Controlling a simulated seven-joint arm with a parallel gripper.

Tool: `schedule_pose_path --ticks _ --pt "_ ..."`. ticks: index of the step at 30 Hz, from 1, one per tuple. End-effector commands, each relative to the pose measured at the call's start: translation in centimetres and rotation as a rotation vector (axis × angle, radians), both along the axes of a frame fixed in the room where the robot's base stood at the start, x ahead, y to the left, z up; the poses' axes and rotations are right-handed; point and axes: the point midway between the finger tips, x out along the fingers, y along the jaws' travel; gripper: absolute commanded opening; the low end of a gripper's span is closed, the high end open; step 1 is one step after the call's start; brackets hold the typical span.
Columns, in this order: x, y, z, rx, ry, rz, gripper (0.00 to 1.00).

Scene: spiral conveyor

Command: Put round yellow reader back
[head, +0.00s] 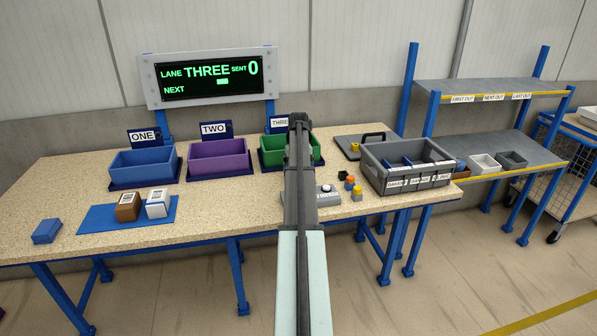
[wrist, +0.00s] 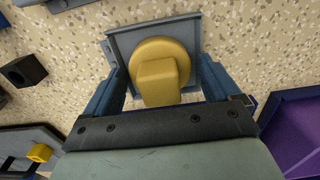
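The round yellow reader (wrist: 160,58), a disc with a square yellow block on it, shows in the wrist view over a square grey plate (wrist: 118,42). My gripper (wrist: 158,68) is open, with one blue-grey finger on each side of the reader and visible gaps between the fingers and the yellow part. I cannot tell whether the reader rests on the plate or is fixed to it. In the head view my arm hides the reader, the plate and my fingertips.
Blue (head: 142,163), purple (head: 217,155) and green (head: 268,158) bins stand along the back. A grey tote (head: 408,180), small blocks (head: 350,183) and a grey pad with a yellow piece (head: 348,141) lie to the right. A blue mat (head: 98,220) holds two boxes at left.

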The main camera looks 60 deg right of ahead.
Motion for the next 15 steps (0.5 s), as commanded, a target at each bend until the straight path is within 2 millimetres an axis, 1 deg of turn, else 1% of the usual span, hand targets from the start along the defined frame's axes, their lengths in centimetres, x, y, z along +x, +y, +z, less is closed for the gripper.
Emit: schedule_pose_path --ticks 1,2,3,10,13,15 --pt "0.0 0.0 0.0 0.0 0.0 0.0 0.95" --pt "0.0 0.0 0.0 0.0 0.0 0.0 0.98" --pt "0.0 0.0 0.0 0.0 0.0 0.0 0.99" --pt "0.0 0.0 0.1 0.0 0.0 0.0 0.99" --pt "0.0 0.0 0.6 0.0 0.0 0.0 0.99" --pt "0.0 -0.1 1.3 0.0 0.0 -0.001 0.99"
